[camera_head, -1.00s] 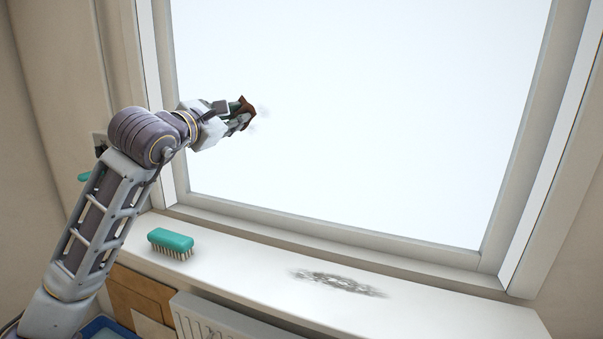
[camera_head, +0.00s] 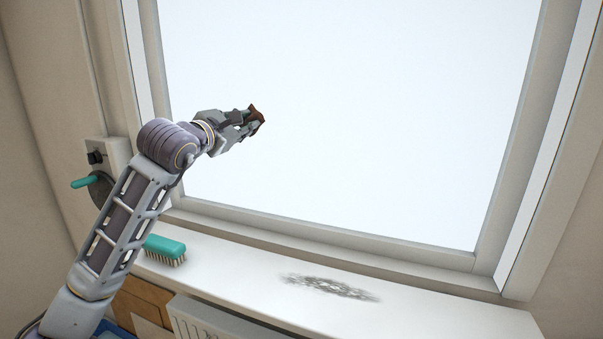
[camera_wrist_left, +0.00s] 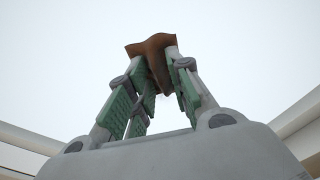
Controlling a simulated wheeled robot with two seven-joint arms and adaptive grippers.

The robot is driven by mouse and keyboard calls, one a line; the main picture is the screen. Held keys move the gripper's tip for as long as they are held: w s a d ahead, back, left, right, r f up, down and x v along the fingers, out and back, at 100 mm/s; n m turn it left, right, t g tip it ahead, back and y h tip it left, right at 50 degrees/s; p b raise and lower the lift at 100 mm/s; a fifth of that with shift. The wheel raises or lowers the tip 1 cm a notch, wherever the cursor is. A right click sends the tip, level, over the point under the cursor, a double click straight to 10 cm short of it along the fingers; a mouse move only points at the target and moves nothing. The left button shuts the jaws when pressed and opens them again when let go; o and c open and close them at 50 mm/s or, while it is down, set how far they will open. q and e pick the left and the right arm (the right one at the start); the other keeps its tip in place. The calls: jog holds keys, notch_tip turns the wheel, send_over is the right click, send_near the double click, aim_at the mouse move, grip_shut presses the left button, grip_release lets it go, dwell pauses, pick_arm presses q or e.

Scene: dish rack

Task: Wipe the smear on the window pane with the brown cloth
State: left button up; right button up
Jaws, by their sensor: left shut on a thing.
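The brown cloth (camera_head: 257,114) is pinched between the fingertips of my left gripper (camera_head: 250,122) in front of the left part of the window pane (camera_head: 370,120). In the left wrist view the brown cloth (camera_wrist_left: 150,46) is bunched between the tips of my left gripper (camera_wrist_left: 153,68), with its edges spreading out beyond them. I cannot tell whether the cloth touches the glass. No smear shows on the pane now; the cloth and gripper hide part of the glass. My right gripper is not in view.
A dark grey smudge (camera_head: 330,287) lies on the white windowsill (camera_head: 420,312). A teal brush (camera_head: 165,247) stands on the sill's left end, close to my left arm. A teal-handled fitting (camera_head: 92,183) is on the left wall. A radiator (camera_head: 215,322) is below the sill.

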pick_arm(q)
jog(key=shift+w+d+f+p, duration=0.25)
jog(key=shift+w+d+p, duration=0.35)
jog(key=shift+w+d, duration=0.3)
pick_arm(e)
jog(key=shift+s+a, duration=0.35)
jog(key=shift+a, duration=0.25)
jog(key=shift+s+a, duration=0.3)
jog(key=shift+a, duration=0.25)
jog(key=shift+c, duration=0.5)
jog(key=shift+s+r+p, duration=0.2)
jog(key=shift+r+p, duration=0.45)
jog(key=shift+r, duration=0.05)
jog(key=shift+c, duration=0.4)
pick_arm(q)
jog(key=w+a+p, duration=0.1)
jog(key=w+a, duration=0.2)
jog(key=shift+a+r, duration=0.15)
jog(key=shift+r, duration=0.05)
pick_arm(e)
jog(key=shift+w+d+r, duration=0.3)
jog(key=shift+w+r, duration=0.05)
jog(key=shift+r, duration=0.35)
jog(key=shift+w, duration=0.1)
pick_arm(q)
jog(key=shift+r+p, duration=0.2)
jog(key=shift+p, duration=0.2)
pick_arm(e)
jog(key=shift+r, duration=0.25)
